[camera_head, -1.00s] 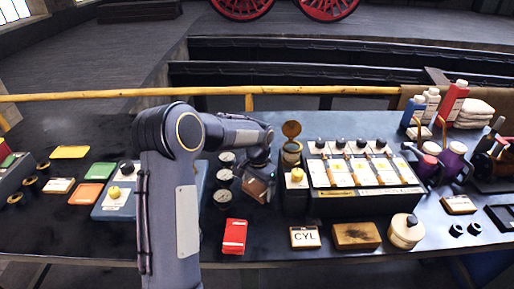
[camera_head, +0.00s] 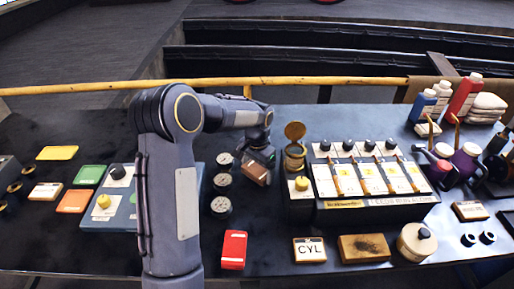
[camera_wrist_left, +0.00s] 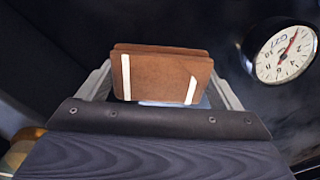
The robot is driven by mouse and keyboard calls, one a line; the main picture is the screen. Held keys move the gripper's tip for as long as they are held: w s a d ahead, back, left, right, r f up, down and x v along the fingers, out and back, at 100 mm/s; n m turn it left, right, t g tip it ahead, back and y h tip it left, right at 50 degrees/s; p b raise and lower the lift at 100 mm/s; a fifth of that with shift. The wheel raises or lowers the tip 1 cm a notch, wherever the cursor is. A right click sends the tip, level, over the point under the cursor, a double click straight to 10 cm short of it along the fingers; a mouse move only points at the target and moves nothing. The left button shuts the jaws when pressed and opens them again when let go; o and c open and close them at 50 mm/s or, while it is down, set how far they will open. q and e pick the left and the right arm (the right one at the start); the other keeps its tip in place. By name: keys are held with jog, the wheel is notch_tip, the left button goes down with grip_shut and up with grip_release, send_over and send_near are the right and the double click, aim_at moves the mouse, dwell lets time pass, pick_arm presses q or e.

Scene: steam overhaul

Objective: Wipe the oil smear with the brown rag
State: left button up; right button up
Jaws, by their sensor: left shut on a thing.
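The brown rag (camera_head: 256,173) is a folded, block-like brown piece beside the dial gauges. My left gripper (camera_head: 260,157) is shut on it. In the left wrist view the rag (camera_wrist_left: 162,75) sits between the two fingers, with pale strips across its front. I cannot tell whether it touches the table. A tan-brown block (camera_head: 350,250) at the table's front has a dark, smudged patch on top, which looks like the oil smear (camera_head: 374,245). The rag is up and left of this block, apart from it. My right gripper is not in view.
A dark box with several levers (camera_head: 345,214) stands just right of the rag. The dial gauges (camera_head: 221,205) stand left of it; one gauge (camera_wrist_left: 285,54) is close in the wrist view. A red box (camera_head: 233,250), a CYL card (camera_head: 310,250) and a round tin (camera_head: 416,242) line the front.

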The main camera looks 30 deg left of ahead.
pick_arm(q)
jog(key=r, duration=0.2)
jog(key=r+p, duration=0.1)
jog(key=shift+s+d, duration=0.2)
jog(key=shift+s, duration=0.05)
jog(key=shift+w+a+r+p, duration=0.1)
jog(key=shift+w+r+p, duration=0.05)
jog(key=shift+r+p, duration=0.4)
notch_tip(320, 180, up, 2)
jog(key=shift+r+p, duration=0.2)
jog(key=shift+p, duration=0.55)
jog(key=shift+r, duration=0.25)
